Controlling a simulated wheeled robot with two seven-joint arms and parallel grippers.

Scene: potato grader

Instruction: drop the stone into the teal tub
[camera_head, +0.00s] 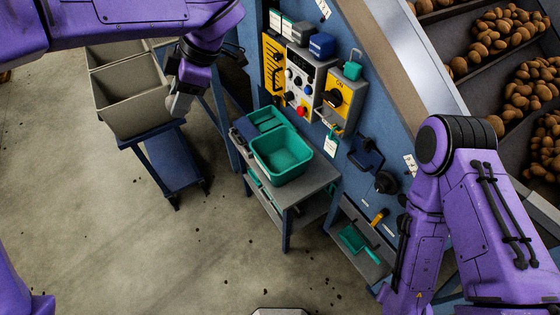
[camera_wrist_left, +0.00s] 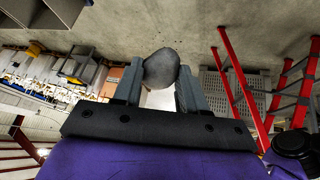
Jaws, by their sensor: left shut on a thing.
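The stone (camera_wrist_left: 161,68) is grey and rounded. In the left wrist view it sits between the two fingers of my left gripper (camera_wrist_left: 158,88), which is shut on it. The teal tub (camera_head: 290,172) stands on a small grey table to the right of and below the gripper, and looks empty. My right arm comes in at the right, but its gripper is not visible.
Beige bins (camera_head: 134,112) stand on a blue cart (camera_head: 175,160) at the left. A smaller teal tray (camera_head: 264,117) sits behind the tub on the grey table (camera_head: 310,185). A control panel (camera_head: 301,83) rises behind it. Potatoes (camera_head: 505,30) lie in the grader. Floor at lower left is open.

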